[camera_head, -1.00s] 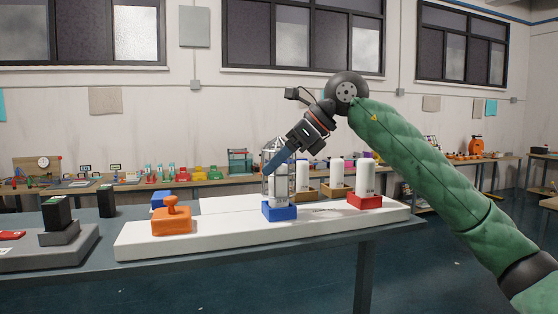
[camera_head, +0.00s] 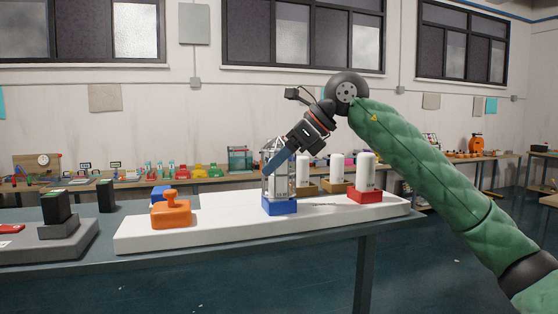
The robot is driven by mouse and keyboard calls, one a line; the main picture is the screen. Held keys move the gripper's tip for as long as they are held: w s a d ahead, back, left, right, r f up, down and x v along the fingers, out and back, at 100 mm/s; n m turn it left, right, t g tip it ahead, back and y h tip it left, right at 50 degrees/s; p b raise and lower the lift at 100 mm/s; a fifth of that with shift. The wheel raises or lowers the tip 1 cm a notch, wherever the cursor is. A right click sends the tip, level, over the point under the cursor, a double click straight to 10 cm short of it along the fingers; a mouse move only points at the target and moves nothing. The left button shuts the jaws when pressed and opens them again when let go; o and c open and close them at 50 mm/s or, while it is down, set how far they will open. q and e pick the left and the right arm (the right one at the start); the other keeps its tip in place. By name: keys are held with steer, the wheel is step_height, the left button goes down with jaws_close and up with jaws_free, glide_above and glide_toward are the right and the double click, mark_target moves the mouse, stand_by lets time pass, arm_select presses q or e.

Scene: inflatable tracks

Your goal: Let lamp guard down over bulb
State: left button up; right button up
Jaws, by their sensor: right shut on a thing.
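The lamp guard (camera_head: 291,176), a clear cage with thin bars, stands around the white bulb (camera_head: 280,183) on the blue base (camera_head: 279,206). Its lower edge is at or very near the top of the blue base; I cannot tell if it touches. My right gripper (camera_head: 274,166) reaches down from the upper right, its blue finger along the guard's left and upper side. It is shut on the guard, and the finger hides part of the cage. My left gripper is not in view.
A grey block (camera_head: 67,230) with dark pieces lies at left. The board's front strip is clear.

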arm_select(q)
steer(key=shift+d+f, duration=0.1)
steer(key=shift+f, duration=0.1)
arm_select(e)
steer(key=shift+f, duration=0.15)
steer(key=o, duration=1.1)
steer(key=shift+c, duration=0.2)
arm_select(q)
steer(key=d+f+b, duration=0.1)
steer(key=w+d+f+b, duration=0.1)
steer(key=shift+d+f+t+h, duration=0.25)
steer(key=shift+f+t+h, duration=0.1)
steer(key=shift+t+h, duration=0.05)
arm_select(e)
steer(key=v, duration=0.8)
steer(key=shift+f, duration=0.1)
